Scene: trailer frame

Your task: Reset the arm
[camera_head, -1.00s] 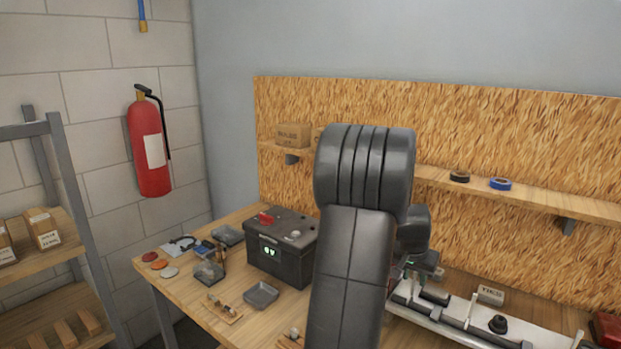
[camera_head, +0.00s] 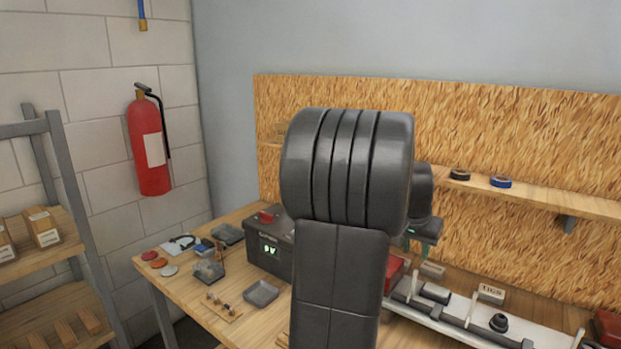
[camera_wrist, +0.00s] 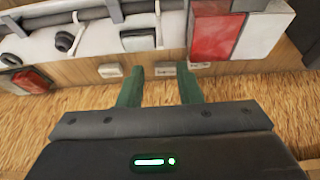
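My arm rises in the middle of the head view and hides part of the workbench and the board behind it. My gripper (camera_wrist: 160,88) shows in the wrist view as two green fingers standing well apart. Nothing is between the fingers, so it is open and empty.
The workbench (camera_head: 222,330) holds a black battery box (camera_head: 268,246), a grey tray (camera_head: 261,293) and a white rail fixture (camera_head: 455,318). A shelf (camera_head: 540,196) carries two tape rolls. A red fire extinguisher (camera_head: 149,148) hangs on the left wall. A rack (camera_head: 62,180) stands at left.

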